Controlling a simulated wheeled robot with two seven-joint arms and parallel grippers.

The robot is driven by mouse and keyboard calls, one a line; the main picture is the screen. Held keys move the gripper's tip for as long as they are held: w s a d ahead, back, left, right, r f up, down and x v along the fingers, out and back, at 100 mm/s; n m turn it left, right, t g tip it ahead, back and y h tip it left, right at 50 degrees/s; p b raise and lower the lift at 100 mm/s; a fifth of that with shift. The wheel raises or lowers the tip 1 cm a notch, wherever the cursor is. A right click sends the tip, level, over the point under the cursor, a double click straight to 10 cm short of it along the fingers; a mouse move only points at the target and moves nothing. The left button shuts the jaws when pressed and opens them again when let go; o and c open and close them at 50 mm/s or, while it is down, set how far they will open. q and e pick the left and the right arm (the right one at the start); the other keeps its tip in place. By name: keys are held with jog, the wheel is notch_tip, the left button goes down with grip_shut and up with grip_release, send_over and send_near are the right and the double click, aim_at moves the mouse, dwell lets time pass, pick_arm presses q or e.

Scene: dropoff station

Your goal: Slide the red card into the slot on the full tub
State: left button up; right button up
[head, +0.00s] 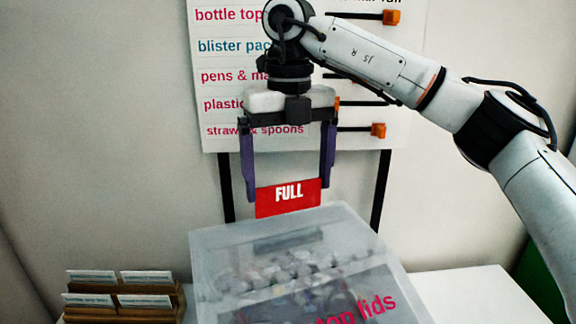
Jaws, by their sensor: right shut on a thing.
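The red card (289,198) has the word FULL in white and hangs between the two purple fingers of my right gripper (288,192). The fingers are shut on its left and right edges. It is tilted slightly, with its right side higher. A translucent tub (215,262) with a lid stands below, filled with many small pale and dark pieces. Its front reads "...top lids" in pink. A dark slot-like strip (288,240) shows at the back of the tub, below the card. I cannot tell whether the card touches the tub. My left gripper is not in view.
A wooden rack (130,312) with several white labelled cards stands at the left. A white board (215,80) with printed waste names and orange-tipped pegs (379,131) stands behind on black legs. The white table (470,298) is clear to the right of the tub.

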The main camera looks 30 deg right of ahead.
aim_at(289, 205)
jog(key=shift+f, duration=1.5)
jog(key=shift+f+b, duration=0.35)
jog(key=shift+f, duration=0.35)
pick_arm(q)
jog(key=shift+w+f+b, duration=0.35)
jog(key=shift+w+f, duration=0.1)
pick_arm(e)
jog(key=shift+f, duration=0.55)
pick_arm(q)
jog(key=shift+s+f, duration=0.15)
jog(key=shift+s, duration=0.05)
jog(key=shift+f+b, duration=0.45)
jog(key=shift+b, duration=0.05)
pick_arm(e)
jog(key=shift+f, duration=0.8)
jog(key=o, duration=0.7)
notch_tip(289, 205, up, 9)
jog(key=shift+p, duration=0.45)
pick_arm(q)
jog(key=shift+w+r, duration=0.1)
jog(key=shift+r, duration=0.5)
pick_arm(e)
jog(key=shift+r, duration=0.7)
